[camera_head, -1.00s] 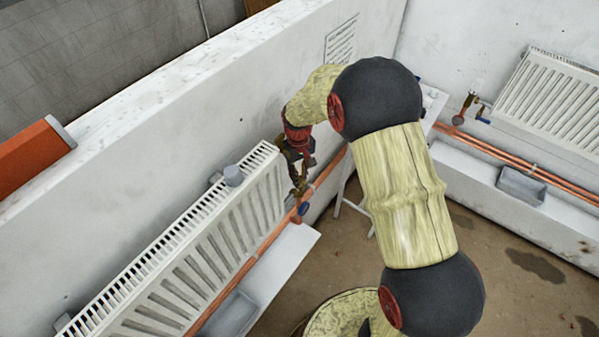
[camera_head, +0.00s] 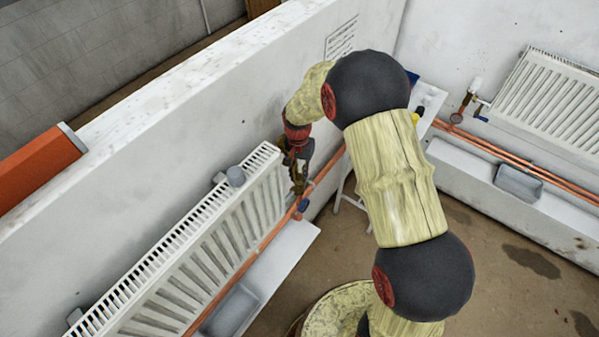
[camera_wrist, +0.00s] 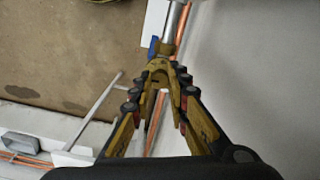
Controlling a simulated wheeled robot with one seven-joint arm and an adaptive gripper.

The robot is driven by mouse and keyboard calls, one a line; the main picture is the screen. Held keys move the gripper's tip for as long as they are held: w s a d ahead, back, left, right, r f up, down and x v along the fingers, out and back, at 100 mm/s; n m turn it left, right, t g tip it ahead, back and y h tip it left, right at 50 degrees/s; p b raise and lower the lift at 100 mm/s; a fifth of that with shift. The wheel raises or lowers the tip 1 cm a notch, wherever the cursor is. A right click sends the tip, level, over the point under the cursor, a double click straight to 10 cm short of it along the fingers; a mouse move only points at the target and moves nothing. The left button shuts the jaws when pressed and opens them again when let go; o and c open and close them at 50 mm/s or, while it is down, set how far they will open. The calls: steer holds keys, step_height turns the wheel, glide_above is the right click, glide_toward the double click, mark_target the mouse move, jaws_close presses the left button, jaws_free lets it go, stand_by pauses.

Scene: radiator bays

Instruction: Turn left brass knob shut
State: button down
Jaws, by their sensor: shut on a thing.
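My gripper (camera_head: 299,187) is at the right end of the left radiator (camera_head: 190,255), just above the copper pipe. In the wrist view my gripper's fingers (camera_wrist: 169,74) converge on a brass fitting at the pipe, the left brass knob (camera_wrist: 166,50), which they largely hide. The gripper is shut on it. A blue handle (camera_wrist: 153,47) sits beside the brass in the wrist view; it also shows below the fingers in the head view (camera_head: 303,205). How far the knob is turned cannot be told.
A white wall (camera_head: 150,150) stands close behind the radiator. A white ledge (camera_head: 290,245) with a grey tray (camera_head: 230,312) runs below it. A white stand (camera_head: 430,98) is behind my arm. Another radiator (camera_head: 550,95) with its own brass valve (camera_head: 457,117) is at right.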

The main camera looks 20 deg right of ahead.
steer(key=shift+m, duration=0.6)
steer(key=c, duration=1.7)
jaws_free()
